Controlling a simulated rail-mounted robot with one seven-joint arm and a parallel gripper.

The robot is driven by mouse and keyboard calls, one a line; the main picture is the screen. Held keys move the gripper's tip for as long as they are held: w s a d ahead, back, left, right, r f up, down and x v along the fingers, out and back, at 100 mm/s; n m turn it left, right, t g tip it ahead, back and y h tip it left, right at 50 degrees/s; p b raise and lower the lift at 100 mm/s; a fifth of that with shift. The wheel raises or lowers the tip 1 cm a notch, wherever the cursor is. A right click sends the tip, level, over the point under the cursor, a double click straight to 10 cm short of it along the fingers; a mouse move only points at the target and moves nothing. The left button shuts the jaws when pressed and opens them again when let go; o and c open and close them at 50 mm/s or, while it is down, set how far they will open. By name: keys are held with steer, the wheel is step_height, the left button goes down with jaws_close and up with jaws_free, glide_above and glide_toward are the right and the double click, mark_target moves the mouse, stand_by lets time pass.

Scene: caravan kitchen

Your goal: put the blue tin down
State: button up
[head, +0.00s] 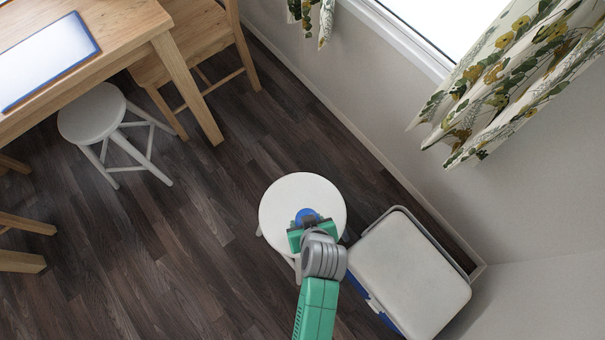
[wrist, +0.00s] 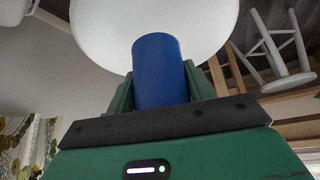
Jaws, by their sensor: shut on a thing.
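The blue tin (head: 307,215) is in my gripper (head: 308,226), over the round white stool top (head: 296,189) in the head view. In the wrist view the blue tin (wrist: 160,72) stands between the two green fingers of my gripper (wrist: 160,88), which are shut on it. The white stool top (wrist: 95,30) fills the area beyond the tin. I cannot tell whether the tin touches the stool top or is held above it. My gripper hides part of the tin in the head view.
A cool box (head: 415,270) with a pale lid stands right of the stool, close to it. Another white stool (head: 92,112), a wooden table (head: 120,22) and a wooden chair (head: 195,45) are at the upper left. The stool top around the tin looks clear.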

steer(key=shift+w+a+f+b, duration=0.1)
steer(key=shift+w+a, duration=0.1)
steer(key=shift+w, duration=0.55)
steer(key=shift+w+a+f+b, duration=0.1)
steer(key=shift+w+a+b, duration=0.05)
steer(key=shift+w, duration=0.65)
steer(key=shift+w+a+f+b, duration=0.1)
steer(key=shift+w+a, duration=0.1)
steer(key=shift+w, duration=0.55)
steer(key=shift+w+f+b, duration=0.1)
steer(key=shift+f+b, duration=0.6)
steer(key=shift+f, duration=1)
steer(key=shift+f, duration=0.2)
steer(key=o, duration=1)
steer(key=shift+r, duration=0.15)
steer(key=p+v, duration=0.3)
steer(key=v, duration=0.9)
steer(key=shift+r+p, duration=0.15)
steer(key=shift+p, duration=0.25)
